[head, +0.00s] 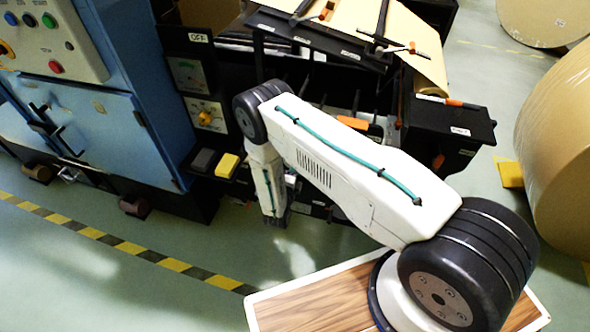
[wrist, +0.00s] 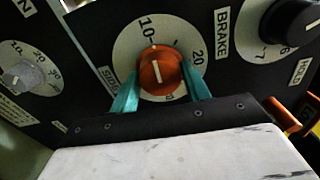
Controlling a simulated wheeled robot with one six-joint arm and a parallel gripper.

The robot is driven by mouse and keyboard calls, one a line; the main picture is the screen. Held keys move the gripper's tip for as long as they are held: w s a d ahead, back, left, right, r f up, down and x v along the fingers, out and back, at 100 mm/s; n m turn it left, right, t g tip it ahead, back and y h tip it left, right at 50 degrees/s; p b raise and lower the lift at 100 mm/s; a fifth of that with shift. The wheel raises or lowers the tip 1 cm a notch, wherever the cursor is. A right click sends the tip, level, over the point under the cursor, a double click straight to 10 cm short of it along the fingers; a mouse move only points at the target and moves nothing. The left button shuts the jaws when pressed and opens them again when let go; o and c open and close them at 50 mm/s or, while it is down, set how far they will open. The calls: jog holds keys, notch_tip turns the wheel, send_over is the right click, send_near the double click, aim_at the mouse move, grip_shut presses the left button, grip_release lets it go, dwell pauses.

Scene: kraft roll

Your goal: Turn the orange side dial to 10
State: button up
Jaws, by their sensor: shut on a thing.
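The orange side dial (wrist: 158,72) is in the middle of the wrist view, on a white round scale with 10 at the upper left and 20 at the right. A white line on its face points up, slightly left, roughly toward the 10. My gripper (wrist: 158,85) has its two teal fingers on either side of the dial, shut on it. The lower part of the scale is partly covered by the gripper. In the head view my gripper is at the low end of my arm, and I cannot make out the dial there.
In the wrist view a black BRAKE knob (wrist: 292,20) is at the upper right and a grey knob (wrist: 25,75) at the left. In the head view a blue cabinet (head: 90,110) stands left and a large kraft roll (head: 560,150) right. Open floor lies at the lower left.

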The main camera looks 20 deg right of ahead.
jog(key=shift+n, duration=0.3)
jog(key=o, duration=1)
jog(key=shift+a, duration=0.1)
jog(key=v, duration=0.7)
jog(key=shift+s+a, duration=0.2)
jog(key=shift+s, duration=0.1)
